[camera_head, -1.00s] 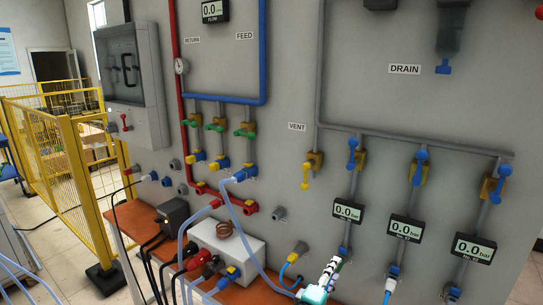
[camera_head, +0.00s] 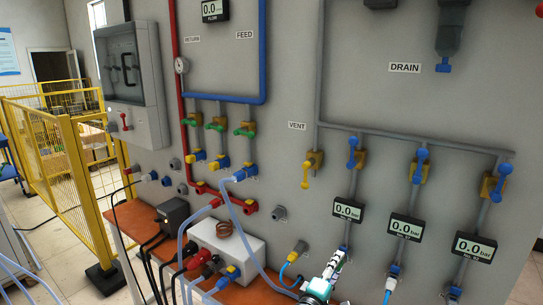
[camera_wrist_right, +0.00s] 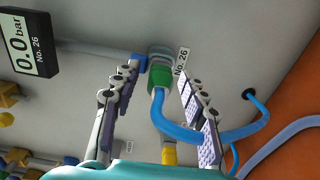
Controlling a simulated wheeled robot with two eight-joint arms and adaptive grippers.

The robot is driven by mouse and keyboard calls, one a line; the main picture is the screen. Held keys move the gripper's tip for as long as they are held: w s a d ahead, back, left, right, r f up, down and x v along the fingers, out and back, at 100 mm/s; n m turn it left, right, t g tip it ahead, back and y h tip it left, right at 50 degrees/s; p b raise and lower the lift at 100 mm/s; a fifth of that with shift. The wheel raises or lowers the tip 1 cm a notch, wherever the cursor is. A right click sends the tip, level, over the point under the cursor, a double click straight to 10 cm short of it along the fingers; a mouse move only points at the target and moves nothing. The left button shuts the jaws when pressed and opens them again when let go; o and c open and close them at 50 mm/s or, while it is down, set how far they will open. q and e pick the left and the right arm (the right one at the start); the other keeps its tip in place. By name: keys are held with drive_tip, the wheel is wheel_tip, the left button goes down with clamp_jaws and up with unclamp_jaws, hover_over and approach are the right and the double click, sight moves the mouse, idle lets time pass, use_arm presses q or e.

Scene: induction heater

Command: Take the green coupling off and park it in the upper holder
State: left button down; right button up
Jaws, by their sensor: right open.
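The green coupling (camera_wrist_right: 160,77) sits at the lower end of a pipe fitting beside the "No. 26" tag in the right wrist view, with a blue hose (camera_wrist_right: 178,128) curving from it. My right gripper (camera_wrist_right: 158,80) is open, with one finger on each side of the coupling and visible gaps between. In the head view my right gripper (camera_head: 334,265) is below the left pressure gauge (camera_head: 348,210) and hides the coupling. I cannot tell which wall fitting is the upper holder. My left gripper is not in view.
A yellow fitting (camera_head: 299,248) is on the wall left of my right gripper. A grey box (camera_head: 228,243) with hoses stands on the orange bench. Two more gauges (camera_head: 406,227) hang to the right. The wall around the "DRAIN" sign (camera_head: 404,68) is mostly clear.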

idle(0.8)
clamp_jaws()
drive_tip(key=shift+s+a, duration=0.1)
drive_tip(key=shift+v, duration=2.85)
